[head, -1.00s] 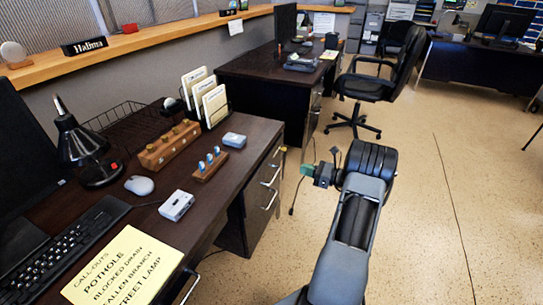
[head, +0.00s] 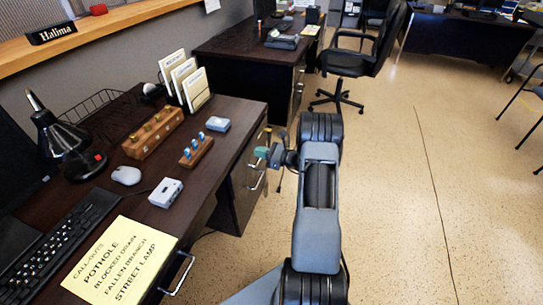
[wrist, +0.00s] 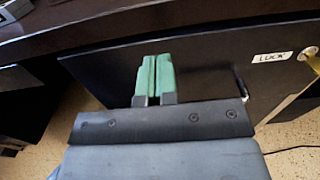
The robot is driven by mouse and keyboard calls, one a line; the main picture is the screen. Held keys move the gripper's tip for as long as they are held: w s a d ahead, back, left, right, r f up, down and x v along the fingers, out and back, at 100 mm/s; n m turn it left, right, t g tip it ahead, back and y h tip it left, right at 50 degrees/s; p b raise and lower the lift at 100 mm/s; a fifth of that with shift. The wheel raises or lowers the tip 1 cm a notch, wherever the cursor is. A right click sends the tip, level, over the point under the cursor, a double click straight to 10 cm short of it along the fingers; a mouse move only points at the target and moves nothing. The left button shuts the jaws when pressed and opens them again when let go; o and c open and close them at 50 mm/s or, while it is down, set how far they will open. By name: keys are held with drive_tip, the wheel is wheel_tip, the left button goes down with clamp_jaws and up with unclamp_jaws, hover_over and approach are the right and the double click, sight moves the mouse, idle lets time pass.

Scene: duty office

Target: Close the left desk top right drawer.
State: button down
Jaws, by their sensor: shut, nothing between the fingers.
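The left desk (head: 215,150) is dark brown and fills the left of the head view. Its right drawer stack (head: 240,195) has pale bar handles and is partly hidden by my gripper. My gripper (head: 268,155) has green fingertips and is beside the upper part of this stack. In the wrist view the green fingers (wrist: 152,80) are together and empty, in front of a dark panel (wrist: 220,75) under the desktop edge. The panel has a white label and a round lock. I cannot tell whether the fingers touch it, or how far the top drawer stands out.
A yellow note (head: 122,262), a grey box (head: 165,192) and a keyboard (head: 50,245) lie on the desk. Another handle (head: 178,274) shows at its near edge. An office chair (head: 360,55) stands farther back. The floor to the right (head: 400,200) is open.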

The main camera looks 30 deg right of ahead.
sight(246, 148)
drive_tip(key=shift+x, duration=1.6)
drive_tip(key=shift+w+a+b, duration=0.4)
drive_tip(key=shift+w, duration=0.05)
drive_tip(key=shift+w+a, duration=0.15)
drive_tip(key=shift+w, duration=0.1)
drive_tip(key=shift+r, duration=0.15)
drive_tip(key=shift+s+d, duration=0.3)
drive_tip(key=shift+s, duration=0.1)
drive_tip(key=v, duration=1.3)
drive_tip(key=shift+s+d+p, duration=0.2)
drive_tip(key=shift+s+p, duration=0.05)
drive_tip(key=shift+p, duration=0.05)
